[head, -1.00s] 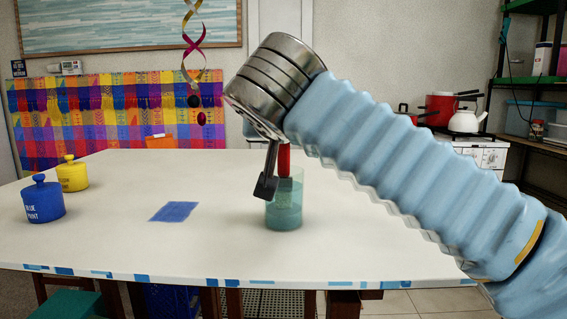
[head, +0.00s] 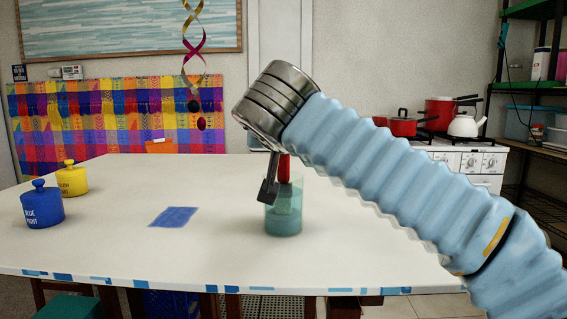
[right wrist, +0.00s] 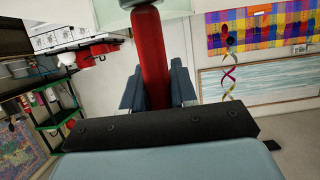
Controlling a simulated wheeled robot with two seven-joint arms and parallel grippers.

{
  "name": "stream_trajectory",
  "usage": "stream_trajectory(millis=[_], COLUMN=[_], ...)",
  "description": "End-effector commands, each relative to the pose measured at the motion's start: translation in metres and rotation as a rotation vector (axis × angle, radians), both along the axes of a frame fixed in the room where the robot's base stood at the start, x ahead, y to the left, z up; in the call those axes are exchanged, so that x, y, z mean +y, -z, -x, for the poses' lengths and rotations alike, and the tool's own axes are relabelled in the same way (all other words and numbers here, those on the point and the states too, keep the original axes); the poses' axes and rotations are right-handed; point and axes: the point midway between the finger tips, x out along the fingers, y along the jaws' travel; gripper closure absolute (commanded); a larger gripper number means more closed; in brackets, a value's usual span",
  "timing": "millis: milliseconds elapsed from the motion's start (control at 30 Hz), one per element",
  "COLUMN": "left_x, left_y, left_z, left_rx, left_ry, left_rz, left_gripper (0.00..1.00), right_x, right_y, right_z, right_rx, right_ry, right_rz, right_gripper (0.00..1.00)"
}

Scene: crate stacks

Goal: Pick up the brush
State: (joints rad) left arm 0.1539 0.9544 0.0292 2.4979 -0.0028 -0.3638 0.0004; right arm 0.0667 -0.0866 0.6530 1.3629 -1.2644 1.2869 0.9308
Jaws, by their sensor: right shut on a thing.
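The brush (head: 284,169) shows as a red handle standing nearly upright in a clear glass of teal water (head: 284,220) on the white table. Its lower end is inside the glass, and its bristles cannot be made out. My right gripper (head: 276,183) comes down from above at the rim of the glass and is shut on the brush handle. In the right wrist view the red handle (right wrist: 150,50) runs between the two blue-grey fingers, and part of the glass shows at the top edge. My left gripper is not in view.
A blue paint pot (head: 42,208) and a yellow pot (head: 72,178) stand at the table's left. A blue cloth (head: 174,217) lies flat left of the glass. The white table (head: 120,250) is otherwise mostly bare. A stove with red pots (head: 402,125) stands behind.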

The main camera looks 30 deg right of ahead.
Motion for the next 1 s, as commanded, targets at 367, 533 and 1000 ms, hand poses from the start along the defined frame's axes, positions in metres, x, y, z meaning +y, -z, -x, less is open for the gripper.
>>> stream_trajectory(millis=[367,533,1000], left_x=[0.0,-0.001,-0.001], left_y=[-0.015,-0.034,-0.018], left_z=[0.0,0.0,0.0], left_rx=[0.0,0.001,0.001], left_ry=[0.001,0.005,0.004], left_rz=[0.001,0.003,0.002], left_gripper=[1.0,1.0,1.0], right_x=[0.0,0.001,0.0], right_y=[-0.032,-0.069,-0.082], right_z=[0.0,-0.001,0.0], right_rx=[-0.002,-0.001,0.0], right_ry=[-0.001,-0.003,0.001], right_rz=[-0.003,-0.002,0.0], right_gripper=[1.0,1.0,1.0])
